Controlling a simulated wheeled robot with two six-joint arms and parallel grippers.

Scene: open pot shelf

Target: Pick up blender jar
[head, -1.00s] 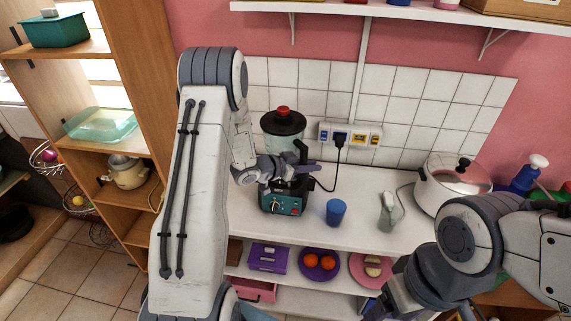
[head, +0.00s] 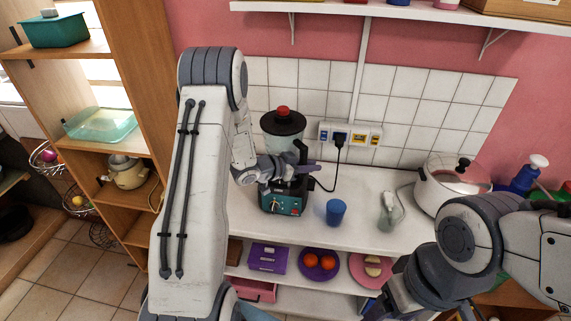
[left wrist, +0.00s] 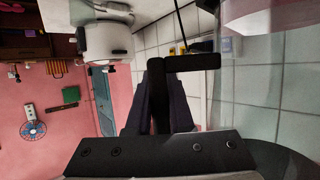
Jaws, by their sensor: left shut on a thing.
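The blender stands on the white counter, its teal and black base (head: 284,198) below and its clear jar (head: 280,145) with black lid and red knob above. The jar is upright and appears seated on the base. My left gripper (head: 308,169) is in front of the jar, shut on its black handle (head: 300,150). In the left wrist view the fingers (left wrist: 160,95) close around the dark handle (left wrist: 192,62), with the clear jar wall (left wrist: 243,75) beside it. The fingers and wrist hide the lower jar. My right arm is at the lower right; its jaw cannot be made out.
A blue cup (head: 336,212) and a pale spray bottle (head: 388,212) stand right of the blender. A white pot (head: 448,190) is further right. A power strip (head: 350,134) with a black cord is on the tiled wall. A wall shelf (head: 400,12) hangs above.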

